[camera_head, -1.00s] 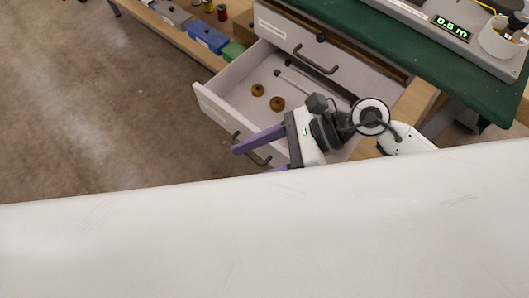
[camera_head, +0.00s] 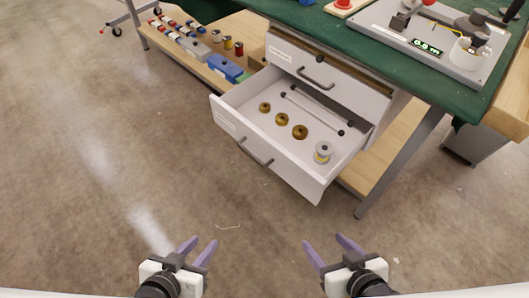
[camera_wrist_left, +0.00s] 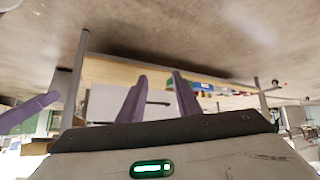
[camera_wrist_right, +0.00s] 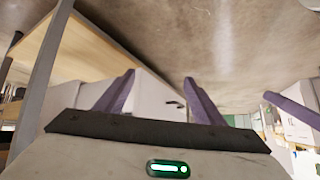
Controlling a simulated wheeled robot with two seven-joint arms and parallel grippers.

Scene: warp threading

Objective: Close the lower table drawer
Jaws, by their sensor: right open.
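The lower table drawer (camera_head: 290,173) is pulled out under the green-topped table in the head view, with a dark bar handle (camera_head: 255,152) on its white front. It holds several brass-coloured round pieces (camera_head: 281,120), a rod with dark ends (camera_head: 312,108) and a pale spool (camera_head: 322,152). My left gripper (camera_head: 200,243) and right gripper (camera_head: 326,241) are both open and empty, apart from the drawer and on the near side of its front. White drawer fronts show beyond the fingers in the left wrist view (camera_wrist_left: 105,103) and the right wrist view (camera_wrist_right: 150,95).
The upper drawer (camera_head: 345,90) above looks shut. A table leg (camera_head: 400,160) stands to the right of the open drawer. A low wooden shelf (camera_head: 185,55) with spools and coloured boxes lies to the left. Bare floor (camera_head: 120,170) is clear in front and left.

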